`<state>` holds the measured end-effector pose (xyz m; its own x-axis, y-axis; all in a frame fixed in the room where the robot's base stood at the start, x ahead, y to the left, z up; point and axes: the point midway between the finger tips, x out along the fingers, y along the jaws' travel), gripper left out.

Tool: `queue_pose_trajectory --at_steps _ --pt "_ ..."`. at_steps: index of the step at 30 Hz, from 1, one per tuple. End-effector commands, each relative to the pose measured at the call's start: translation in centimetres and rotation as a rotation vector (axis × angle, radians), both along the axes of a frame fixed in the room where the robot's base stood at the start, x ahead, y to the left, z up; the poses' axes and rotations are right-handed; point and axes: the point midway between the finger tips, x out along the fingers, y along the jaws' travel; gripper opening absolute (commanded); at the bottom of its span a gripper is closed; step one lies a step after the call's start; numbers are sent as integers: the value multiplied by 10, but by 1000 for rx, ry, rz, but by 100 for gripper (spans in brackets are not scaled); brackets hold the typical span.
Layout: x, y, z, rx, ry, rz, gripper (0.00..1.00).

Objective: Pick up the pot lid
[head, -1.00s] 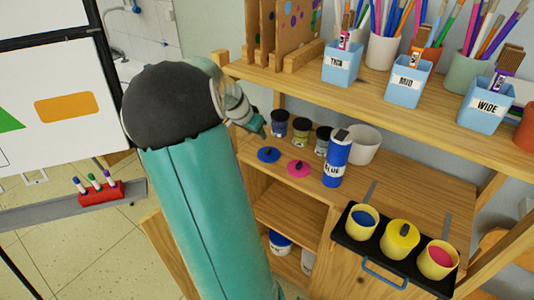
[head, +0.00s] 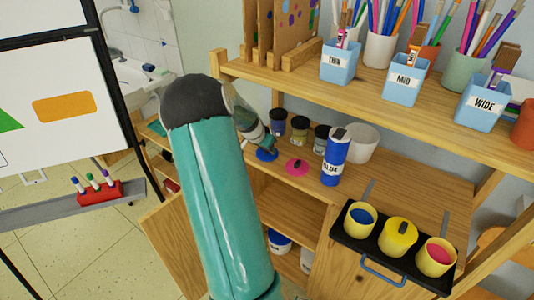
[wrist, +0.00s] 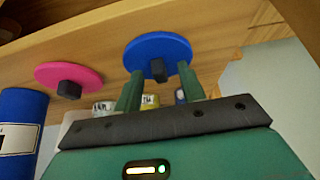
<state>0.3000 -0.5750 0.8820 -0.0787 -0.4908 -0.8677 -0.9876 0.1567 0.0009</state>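A flat round blue lid (head: 267,155) with a dark knob lies on the wooden shelf surface, and it also shows in the wrist view (wrist: 178,47). A pink lid (head: 297,167) with a dark knob lies to its right; in the wrist view the pink lid (wrist: 82,72) is at the left. My gripper (head: 268,148) is right at the blue lid in the head view. In the wrist view my gripper (wrist: 158,88) is open, its two green fingers apart, with the blue lid's knob between them in the picture. I cannot tell whether the fingers touch the lid.
Several paint jars (head: 299,130) stand behind the lids. A blue bottle (head: 336,160) and a white pot (head: 361,143) stand to the right. A black tray (head: 348,245) holds blue, yellow-lidded and pink paint pots. The upper shelf (head: 300,85) with brush cups overhangs the back.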

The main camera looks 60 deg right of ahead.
Motion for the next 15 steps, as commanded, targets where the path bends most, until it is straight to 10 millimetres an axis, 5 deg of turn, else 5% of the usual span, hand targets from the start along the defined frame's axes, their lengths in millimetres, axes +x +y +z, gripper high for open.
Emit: queue_pose_trajectory --at_steps 6,12,15 --pt "0 0 0 -1 -1 0 38" --pt "0 0 0 0 -1 0 0" --pt "0 0 0 -1 -1 0 0"
